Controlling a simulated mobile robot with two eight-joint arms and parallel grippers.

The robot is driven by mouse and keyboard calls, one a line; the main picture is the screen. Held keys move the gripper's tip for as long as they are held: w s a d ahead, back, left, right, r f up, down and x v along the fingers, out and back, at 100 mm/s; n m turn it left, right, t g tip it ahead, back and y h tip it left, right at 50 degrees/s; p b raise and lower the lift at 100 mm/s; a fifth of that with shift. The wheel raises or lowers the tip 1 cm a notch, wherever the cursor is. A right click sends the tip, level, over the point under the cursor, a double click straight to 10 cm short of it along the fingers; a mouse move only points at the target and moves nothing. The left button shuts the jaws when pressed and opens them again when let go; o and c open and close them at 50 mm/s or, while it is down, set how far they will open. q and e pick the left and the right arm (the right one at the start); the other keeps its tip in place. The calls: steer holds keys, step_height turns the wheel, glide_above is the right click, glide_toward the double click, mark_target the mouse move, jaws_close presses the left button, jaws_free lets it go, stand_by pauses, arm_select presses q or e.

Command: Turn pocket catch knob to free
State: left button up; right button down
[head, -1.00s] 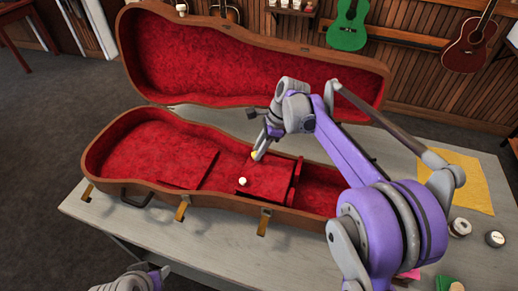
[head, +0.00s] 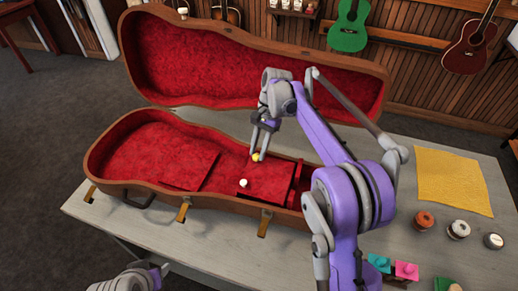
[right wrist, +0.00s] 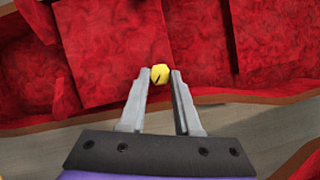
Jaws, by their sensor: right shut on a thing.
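The open instrument case (head: 150,193) lies on the workbench, lined in red plush. Inside, toward its right half, is a raised red pocket lid (head: 268,180) with a white knob (head: 244,183) near its front edge and a yellow knob (head: 257,156) near its back edge. My right gripper (head: 258,151) points down at the yellow knob and is shut on it. In the right wrist view the yellow knob (right wrist: 159,74) sits between the two fingertips, with a dark line on its face. Of my left arm only a part shows at the bottom left; its fingers are not seen.
The case's raised lid (head: 250,70) stands behind the gripper. A yellow cloth (head: 452,182), several small jars and a pink block (head: 406,270) lie on the bench (head: 440,235) at right. My right arm hides the case's right end.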

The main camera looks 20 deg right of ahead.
steer(key=n, duration=0.2)
steer(key=n+g+h, duration=0.1)
steer(key=n, duration=0.1)
steer(key=shift+w+a+n+p, duration=0.15)
steer(key=shift+w+n+p, duration=0.05)
steer(key=shift+n+p, duration=0.1)
arm_select(q)
steer(key=shift+w+r, duration=0.25)
steer(key=shift+r, duration=0.45)
arm_select(e)
steer(key=shift+a+n+h, duration=0.15)
steer(key=shift+n+h, duration=0.65)
steer(key=shift+n, duration=0.8)
steer(key=shift+g, duration=0.4)
steer(key=c, duration=0.6)
jaws_free()
arm_select(q)
steer(key=r, duration=0.1)
steer(key=w+r+p, duration=0.1)
steer(key=r+p, duration=0.1)
steer(key=shift+w+r+t, duration=0.15)
steer(key=shift+w+t, duration=0.15)
steer(key=shift+w, duration=0.05)
arm_select(e)
steer(key=a+v, duration=0.1)
steer(key=v, duration=0.9)
steer(key=shift+d+r, duration=0.4)
steer(key=shift+d, duration=0.1)
